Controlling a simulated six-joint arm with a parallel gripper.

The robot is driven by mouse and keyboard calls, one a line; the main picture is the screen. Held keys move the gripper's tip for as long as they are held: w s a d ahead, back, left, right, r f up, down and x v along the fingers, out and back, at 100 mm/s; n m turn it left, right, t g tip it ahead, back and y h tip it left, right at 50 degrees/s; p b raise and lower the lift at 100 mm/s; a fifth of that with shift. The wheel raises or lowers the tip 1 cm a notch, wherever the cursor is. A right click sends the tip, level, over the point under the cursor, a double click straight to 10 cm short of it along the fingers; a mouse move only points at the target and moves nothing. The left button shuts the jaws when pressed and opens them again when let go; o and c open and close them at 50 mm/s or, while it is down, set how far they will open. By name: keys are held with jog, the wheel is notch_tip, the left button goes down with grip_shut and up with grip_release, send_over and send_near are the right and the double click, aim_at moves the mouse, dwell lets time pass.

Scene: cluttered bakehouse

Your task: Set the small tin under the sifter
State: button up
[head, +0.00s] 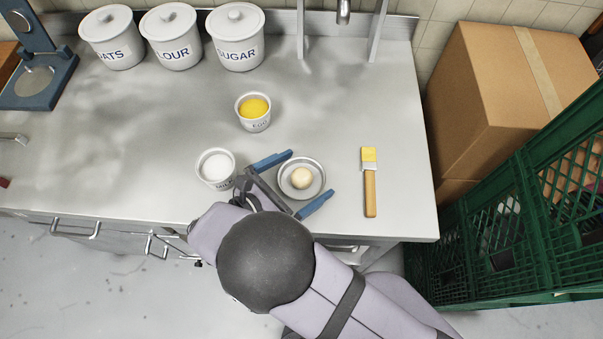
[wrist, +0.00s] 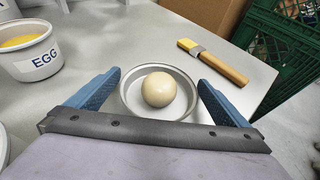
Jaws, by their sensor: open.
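The small tin (head: 319,186) is a shallow round metal dish holding a pale dough-like ball (head: 302,178). It stands on the counter at front centre and also shows in the wrist view (wrist: 129,103). My gripper (head: 311,172) is open, with its blue fingers on either side of the tin. In the wrist view the fingers (wrist: 160,78) flank the rim; I cannot tell if they touch it. No sifter shows clearly. A metal frame with two legs (head: 376,32) and a spout (head: 343,12) is cut off at the top edge. A blue stand (head: 40,88) is at far left.
A MILK cup (head: 228,181) stands close left of my gripper; an EGG cup (head: 246,122) stands behind. A brush (head: 370,190) lies to the right. Canisters (head: 172,50) line the back left. A cardboard box (head: 490,90) and green crates (head: 500,215) are beyond the right edge.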

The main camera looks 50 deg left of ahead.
jog(key=c, duration=1)
jog(key=shift+r, duration=0.1)
jog(key=shift+c, duration=0.2)
jog(key=shift+r+b, duration=1.15)
jog(key=shift+r, duration=3.75)
